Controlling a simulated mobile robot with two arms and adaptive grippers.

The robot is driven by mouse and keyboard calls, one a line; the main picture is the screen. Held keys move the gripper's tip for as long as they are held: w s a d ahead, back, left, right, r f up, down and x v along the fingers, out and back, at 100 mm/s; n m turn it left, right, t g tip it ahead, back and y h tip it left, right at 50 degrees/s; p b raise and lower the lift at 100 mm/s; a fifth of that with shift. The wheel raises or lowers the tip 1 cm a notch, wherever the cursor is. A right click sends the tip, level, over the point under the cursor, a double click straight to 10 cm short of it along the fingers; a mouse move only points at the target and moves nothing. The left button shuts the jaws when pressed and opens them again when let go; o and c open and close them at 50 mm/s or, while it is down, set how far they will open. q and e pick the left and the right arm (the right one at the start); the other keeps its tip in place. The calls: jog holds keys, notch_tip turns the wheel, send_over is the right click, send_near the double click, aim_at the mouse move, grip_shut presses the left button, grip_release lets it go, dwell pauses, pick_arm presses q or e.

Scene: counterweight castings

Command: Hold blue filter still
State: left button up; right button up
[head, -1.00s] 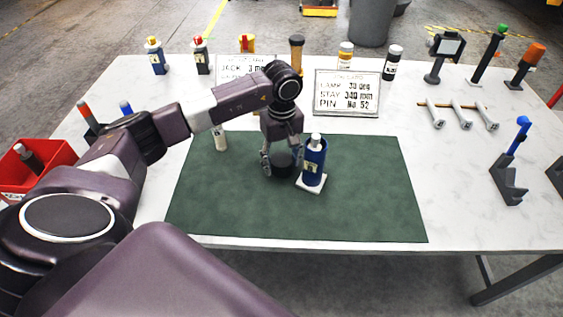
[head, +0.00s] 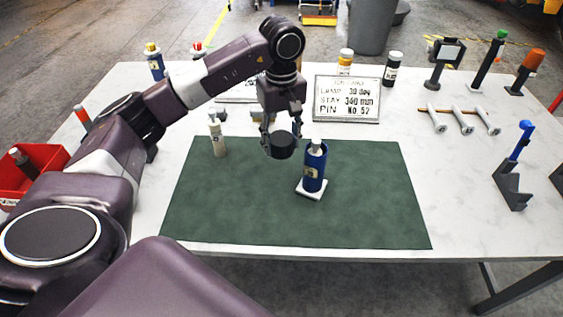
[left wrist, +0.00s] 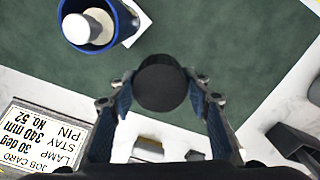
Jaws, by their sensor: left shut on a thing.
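The blue filter (head: 322,160) stands upright on a small white plate (head: 312,194) on the green mat, with a white-capped top showing. In the left wrist view the filter (left wrist: 118,22) is at the upper left, a blue ring around a white round top. My left gripper (head: 282,135) is shut on a black round piece (head: 281,147), held in the air left of and behind the filter, apart from it. The left wrist view shows this piece (left wrist: 161,84) between the fingers of the left gripper (left wrist: 162,97). My right gripper is not in view.
The green mat (head: 235,210) is clear in front. A pale bottle (head: 217,138) stands at its back left corner. A job card (head: 347,99) stands behind the filter. Several bottles line the back; tools and bolts (head: 463,122) lie right. A red bin (head: 20,181) is left.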

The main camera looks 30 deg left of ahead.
aim_at(282, 139)
pick_arm(q)
notch_tip(282, 139, up, 10)
jog(key=shift+r+p, duration=0.2)
jog(key=shift+p, duration=0.1)
jog(key=shift+d, duration=0.1)
